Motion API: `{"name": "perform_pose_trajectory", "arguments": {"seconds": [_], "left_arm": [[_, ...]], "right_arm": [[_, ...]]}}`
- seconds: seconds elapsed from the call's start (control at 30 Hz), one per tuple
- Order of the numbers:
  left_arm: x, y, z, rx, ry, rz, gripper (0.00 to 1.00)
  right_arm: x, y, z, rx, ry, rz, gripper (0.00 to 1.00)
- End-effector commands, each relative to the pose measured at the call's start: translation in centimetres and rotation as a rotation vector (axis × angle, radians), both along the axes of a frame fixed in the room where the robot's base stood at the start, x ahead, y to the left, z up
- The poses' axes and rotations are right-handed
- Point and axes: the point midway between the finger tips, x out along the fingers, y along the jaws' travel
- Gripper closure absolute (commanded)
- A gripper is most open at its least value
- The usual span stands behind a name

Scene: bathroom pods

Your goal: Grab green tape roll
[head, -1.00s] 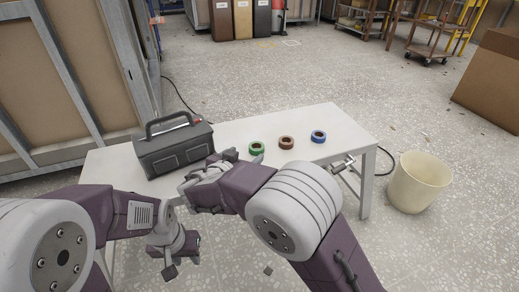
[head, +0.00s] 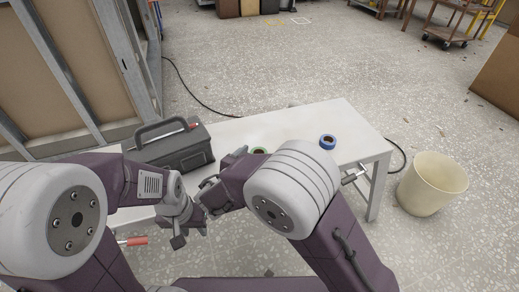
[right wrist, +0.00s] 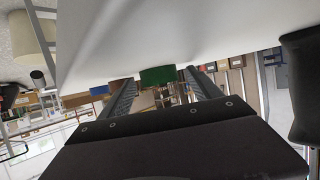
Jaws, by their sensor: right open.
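The green tape roll (head: 259,150) lies on the white table (head: 290,122), mostly hidden behind my right arm in the head view. In the right wrist view the green roll (right wrist: 157,76) shows near the tips, in the gap between the two fingers. My right gripper (right wrist: 160,90) is open and empty, and the roll is not clasped. In the head view my right gripper (head: 238,157) is just left of the roll. My left gripper (head: 190,236) hangs low at the table's front side, its jaw gap unclear.
A dark grey toolbox (head: 178,150) stands on the table's left side. A blue tape roll (head: 327,142) lies to the right. A red-handled item (head: 134,240) shows at lower left. A cream bin (head: 431,184) stands on the floor right of the table.

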Motion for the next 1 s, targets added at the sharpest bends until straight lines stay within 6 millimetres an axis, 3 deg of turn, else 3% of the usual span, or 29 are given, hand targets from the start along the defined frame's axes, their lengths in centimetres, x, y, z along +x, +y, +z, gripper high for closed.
{"name": "perform_pose_trajectory", "arguments": {"seconds": [0.07, 0.2, 0.3, 0.63, 0.83, 1.0], "left_arm": [[0.0, 0.0, 0.0, 0.0, 0.0, 0.0, 0.64], [0.0, 0.0, 0.0, 0.0, 0.0, 0.0, 0.64], [0.0, 0.0, 0.0, 0.0, 0.0, 0.0, 0.64], [0.0, 0.0, 0.2, 0.0, 0.0, 0.0, 0.64], [0.0, 0.0, 0.9, 0.0, 0.0, 0.0, 0.64], [0.0, 0.0, 0.4, 0.0, 0.0, 0.0, 0.64]], "right_arm": [[0.0, 0.0, 0.0, 0.0, 0.0, 0.0, 0.3], [0.0, 0.0, 0.0, 0.0, 0.0, 0.0, 0.69], [0.0, 0.0, 0.0, 0.0, 0.0, 0.0, 0.92], [0.1, 0.0, 0.8, 0.002, -0.002, -0.001, 0.92], [0.1, 0.1, 4.5, 0.006, -0.005, -0.001, 0.92], [-3.7, 1.1, 6.4, 0.004, -0.003, 0.006, 0.92]]}}
